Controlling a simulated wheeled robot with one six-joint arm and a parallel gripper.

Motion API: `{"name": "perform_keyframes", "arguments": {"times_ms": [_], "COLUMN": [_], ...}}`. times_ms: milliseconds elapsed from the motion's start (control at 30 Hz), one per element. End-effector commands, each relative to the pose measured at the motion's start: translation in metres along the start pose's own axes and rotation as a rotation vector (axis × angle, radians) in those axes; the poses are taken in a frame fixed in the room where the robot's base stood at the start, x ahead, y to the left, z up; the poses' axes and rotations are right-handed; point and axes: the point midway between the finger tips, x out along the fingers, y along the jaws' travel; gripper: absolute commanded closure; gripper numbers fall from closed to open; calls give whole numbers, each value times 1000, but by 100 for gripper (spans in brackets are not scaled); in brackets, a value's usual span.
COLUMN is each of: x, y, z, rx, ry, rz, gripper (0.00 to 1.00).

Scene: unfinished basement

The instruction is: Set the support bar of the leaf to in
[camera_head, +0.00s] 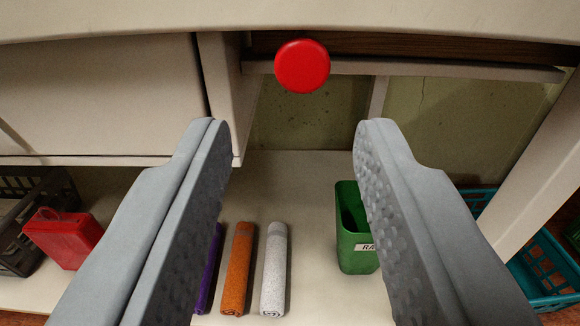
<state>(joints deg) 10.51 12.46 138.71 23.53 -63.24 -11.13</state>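A round red knob (302,66) shows just under the pale top edge (300,18), above and between my fingertips in the picture. It faces the camera, so any bar behind it is hidden and I cannot tell how far it stands out. A dark wooden strip (420,50) runs under the top edge beside the knob. My gripper (291,130) is open and empty, its two grey fingers wide apart. The fingertips appear lower than the knob and do not touch it.
A pale cabinet front (100,95) is at left and a pale leg (530,165) at right. On the shelf (315,200) below are a red box (65,238), rolled orange (238,268) and white (274,268) cloths and a green bin (350,255). Teal crates (545,275) stand at right.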

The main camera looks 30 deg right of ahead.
Motion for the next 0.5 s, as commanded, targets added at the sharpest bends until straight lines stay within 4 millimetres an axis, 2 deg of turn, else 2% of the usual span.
{"name": "perform_keyframes", "arguments": {"times_ms": [33,200,333,500], "x": [-10,-36,-48,-54], "y": [-1,-1,-1,-1], "z": [-1,0,0,0], "rx": [0,0,0,1], "ry": [0,0,0,0], "rz": [-2,-2,-1,0], "gripper": [63,63,63,63]}}
